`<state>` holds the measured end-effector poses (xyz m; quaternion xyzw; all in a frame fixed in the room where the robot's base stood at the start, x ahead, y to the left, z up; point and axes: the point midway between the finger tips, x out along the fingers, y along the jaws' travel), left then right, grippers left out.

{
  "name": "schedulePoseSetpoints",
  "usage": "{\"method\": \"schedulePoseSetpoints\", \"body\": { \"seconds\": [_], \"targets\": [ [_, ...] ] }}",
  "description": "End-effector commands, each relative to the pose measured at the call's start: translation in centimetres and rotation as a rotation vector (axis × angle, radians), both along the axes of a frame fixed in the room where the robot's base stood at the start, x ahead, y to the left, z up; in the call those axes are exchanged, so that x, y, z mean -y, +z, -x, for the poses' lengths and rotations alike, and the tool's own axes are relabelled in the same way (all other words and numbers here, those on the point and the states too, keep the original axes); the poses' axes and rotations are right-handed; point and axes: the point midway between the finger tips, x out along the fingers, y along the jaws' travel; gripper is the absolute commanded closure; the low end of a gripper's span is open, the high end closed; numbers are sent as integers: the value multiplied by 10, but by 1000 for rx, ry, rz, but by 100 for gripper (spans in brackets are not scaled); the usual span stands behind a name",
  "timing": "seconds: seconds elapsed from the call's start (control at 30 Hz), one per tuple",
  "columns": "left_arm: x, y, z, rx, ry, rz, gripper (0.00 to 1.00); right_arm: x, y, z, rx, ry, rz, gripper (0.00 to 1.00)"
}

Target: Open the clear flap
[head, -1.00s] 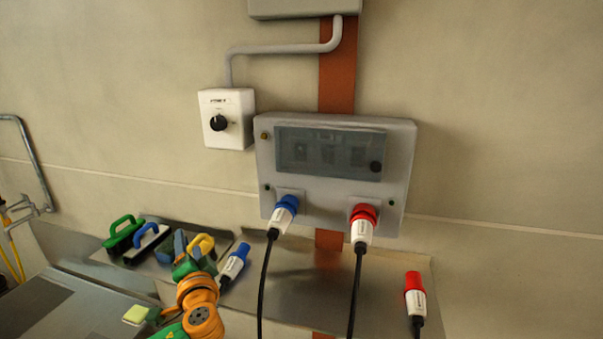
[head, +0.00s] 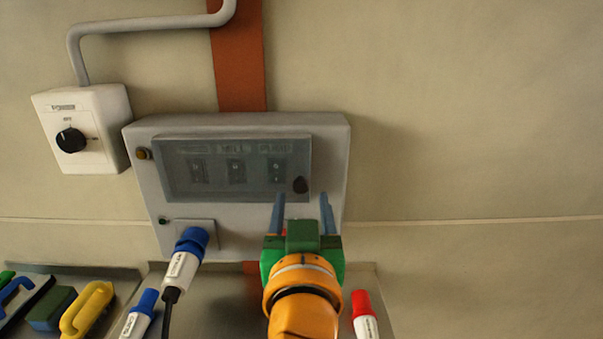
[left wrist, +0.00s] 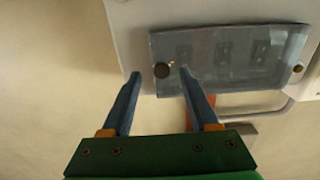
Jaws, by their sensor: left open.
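The clear flap (head: 235,167) is a tinted see-through cover, shut over several switches on the front of a grey wall box (head: 336,150). Its dark round knob (head: 300,185) sits at its lower right corner in the head view. The flap (left wrist: 225,55) and knob (left wrist: 161,70) also show in the left wrist view, turned about. My left gripper (head: 302,200) is open and empty, its two blue fingers pointing at the box just below the knob. In the left wrist view the knob lies beyond and between the fingertips (left wrist: 160,72), apart from them. My right gripper is not in view.
A blue plug (head: 185,255) with a black cable sits in the box's lower left socket. A switch box (head: 80,130) is on the wall at left. A shelf below holds brushes (head: 88,310), a loose blue plug (head: 140,315) and a red plug (head: 364,315).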

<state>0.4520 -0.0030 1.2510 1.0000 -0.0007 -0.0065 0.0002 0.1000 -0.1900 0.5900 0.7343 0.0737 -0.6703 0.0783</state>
Motion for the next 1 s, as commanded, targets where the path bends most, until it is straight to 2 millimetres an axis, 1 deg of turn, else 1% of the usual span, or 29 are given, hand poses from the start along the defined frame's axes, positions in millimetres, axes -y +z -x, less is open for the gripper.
{"method": "schedulePoseSetpoints", "body": {
  "seconds": [0.03, 0.1, 0.23, 0.33, 0.53, 0.57, 0.6, 0.67, 0.7, 0.77, 0.8, 1.0],
  "targets": [
    [-2, 4, -11, -4, 6, -5, 40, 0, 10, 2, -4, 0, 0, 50],
    [-2, 5, -26, -3, 6, -7, 40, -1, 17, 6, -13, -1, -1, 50],
    [-1, 3, -47, -2, 5, -5, 40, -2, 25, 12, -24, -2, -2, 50],
    [-1, 1, -54, -2, 4, -3, 40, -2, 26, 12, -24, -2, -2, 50],
    [-1, -1, -55, -2, 2, -1, 40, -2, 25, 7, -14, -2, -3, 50],
    [-1, -1, -55, -2, 2, -1, 42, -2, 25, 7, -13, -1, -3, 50],
    [-1, -1, -55, -2, 3, -1, 53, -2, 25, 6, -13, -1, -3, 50],
    [-1, -1, -55, -2, 3, -1, 69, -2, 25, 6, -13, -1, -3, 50],
    [-1, -1, -55, -2, 3, -1, 80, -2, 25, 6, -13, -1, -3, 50],
    [-1, -1, -55, -1, 3, -1, 96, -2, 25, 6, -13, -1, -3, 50],
    [-1, -1, -55, -1, 3, -1, 100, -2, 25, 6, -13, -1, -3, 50],
    [-1, 0, -55, 0, 3, -1, 100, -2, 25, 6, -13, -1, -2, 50]
  ]
}}
